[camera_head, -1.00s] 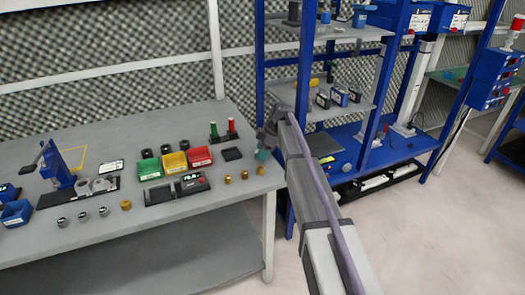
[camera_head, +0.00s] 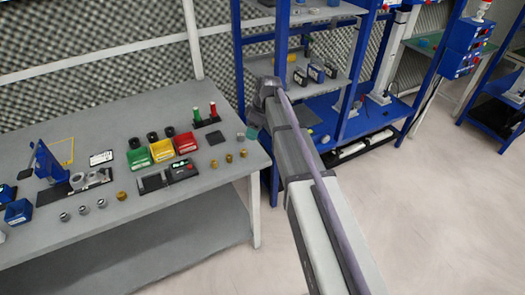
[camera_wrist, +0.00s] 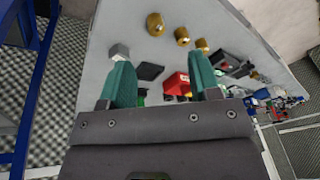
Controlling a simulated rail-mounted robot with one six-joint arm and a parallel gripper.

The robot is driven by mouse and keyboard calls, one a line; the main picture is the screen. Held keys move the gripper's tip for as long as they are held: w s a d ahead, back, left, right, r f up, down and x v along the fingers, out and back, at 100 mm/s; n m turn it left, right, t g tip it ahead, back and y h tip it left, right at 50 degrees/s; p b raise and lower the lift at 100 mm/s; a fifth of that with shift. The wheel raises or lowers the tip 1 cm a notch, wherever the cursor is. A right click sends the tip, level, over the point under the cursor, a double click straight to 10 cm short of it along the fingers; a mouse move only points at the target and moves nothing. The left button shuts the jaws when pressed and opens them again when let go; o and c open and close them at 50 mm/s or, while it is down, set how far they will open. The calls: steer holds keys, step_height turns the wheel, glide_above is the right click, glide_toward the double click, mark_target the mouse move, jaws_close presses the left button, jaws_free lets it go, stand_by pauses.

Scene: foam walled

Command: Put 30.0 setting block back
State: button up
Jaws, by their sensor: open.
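My gripper (camera_wrist: 162,70) is open in the wrist view, with its two green fingers apart and nothing held between them. In the head view its green fingertip (camera_head: 252,133) shows at the right end of the grey bench. A small grey block (camera_wrist: 119,51), which may be the setting block, sits on the bench top just beyond the left finger; no label on it can be read. A flat black pad (camera_wrist: 150,71) lies beside it and shows in the head view (camera_head: 216,138) too. The gripper appears to be above the bench.
Brass cylinders (camera_head: 229,158) stand near the bench's front edge. Green, yellow and red bins (camera_head: 162,150), a black device (camera_head: 154,182) and a stand with red and green pieces (camera_head: 206,117) are farther left. A blue shelf rack (camera_head: 238,70) stands close behind the arm.

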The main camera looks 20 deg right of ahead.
steer(key=s+a+m+h, duration=0.2)
steer(key=s+m, duration=0.9)
steer(key=s, duration=1.3)
steer(key=shift+s+a+f+h, duration=0.25)
steer(key=shift+s+a+h, duration=0.15)
steer(key=shift+h, duration=0.2)
